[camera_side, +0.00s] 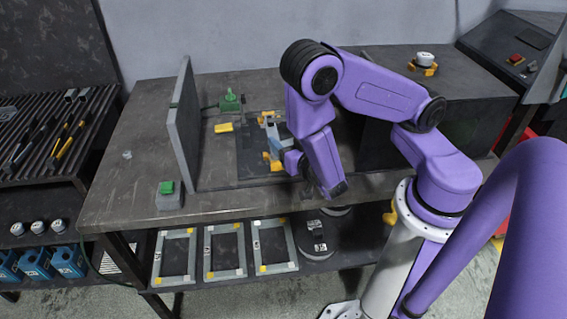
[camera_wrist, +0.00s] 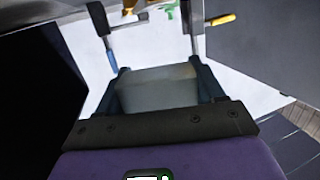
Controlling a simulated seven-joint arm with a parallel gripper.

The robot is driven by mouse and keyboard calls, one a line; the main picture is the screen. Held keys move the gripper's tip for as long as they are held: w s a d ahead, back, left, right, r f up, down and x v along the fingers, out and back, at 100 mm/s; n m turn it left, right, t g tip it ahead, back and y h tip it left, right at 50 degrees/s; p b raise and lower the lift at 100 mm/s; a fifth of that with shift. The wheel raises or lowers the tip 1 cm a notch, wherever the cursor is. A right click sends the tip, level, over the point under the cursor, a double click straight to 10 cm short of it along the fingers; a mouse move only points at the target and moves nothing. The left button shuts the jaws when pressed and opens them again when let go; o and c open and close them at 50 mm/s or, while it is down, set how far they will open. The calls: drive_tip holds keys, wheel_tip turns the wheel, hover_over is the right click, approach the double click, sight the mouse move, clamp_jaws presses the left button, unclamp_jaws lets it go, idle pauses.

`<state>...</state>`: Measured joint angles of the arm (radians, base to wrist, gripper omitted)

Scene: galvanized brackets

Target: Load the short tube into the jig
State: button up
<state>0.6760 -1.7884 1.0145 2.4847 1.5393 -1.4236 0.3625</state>
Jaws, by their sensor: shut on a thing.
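In the wrist view my gripper (camera_wrist: 158,71) is shut on a pale grey block-like piece (camera_wrist: 158,92), which looks like the short tube, with a dark finger on each side of it. In the side view the jig is a dark plate (camera_side: 250,160) on the bench with yellow-ended clamps (camera_side: 268,117) and grey metal parts. My arm's end is low at the jig's right side and partly hides it. I cannot tell whether the held piece touches the jig. Two clamp bars, one with a blue handle (camera_wrist: 111,62) and one with a yellow handle (camera_wrist: 222,19), show beyond my fingers.
An upright grey panel (camera_side: 184,125) stands left of the jig. A green-button box (camera_side: 169,196) is at the front edge. Grey frames (camera_side: 224,250) lie on the lower shelf. The bench's left part is mostly clear.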

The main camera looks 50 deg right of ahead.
drive_tip(key=w+r+n+t+y, duration=0.2)
drive_tip(key=w+r+n+y, duration=0.2)
drive_tip(key=w+y, duration=0.3)
drive_tip(key=shift+w+n+y, duration=0.3)
drive_tip(key=shift+w+n, duration=0.5)
drive_tip(key=shift+w, duration=0.6)
drive_tip(key=shift+s+a+f, duration=0.1)
drive_tip(key=shift+a+f, duration=0.05)
drive_tip(key=s+f+m+h, duration=0.1)
drive_tip(key=s+h, duration=0.1)
drive_tip(key=s+f+m+g+h, duration=0.1)
drive_tip(key=s+m+h, duration=0.1)
drive_tip(key=s, duration=0.1)
drive_tip(key=s+f+m+h, duration=0.1)
drive_tip(key=s+h, duration=0.1)
drive_tip(key=shift+s+a+f, duration=0.15)
drive_tip(key=s+d+m+g+h, duration=0.2)
drive_tip(key=s+m+g+h, duration=0.2)
drive_tip(key=s, duration=0.7)
drive_tip(key=shift+d+r+m+h, duration=0.3)
drive_tip(key=shift+m+h, duration=0.2)
drive_tip(key=shift+h, duration=0.2)
drive_tip(key=shift+f, duration=0.15)
drive_tip(key=shift+f, duration=4.7)
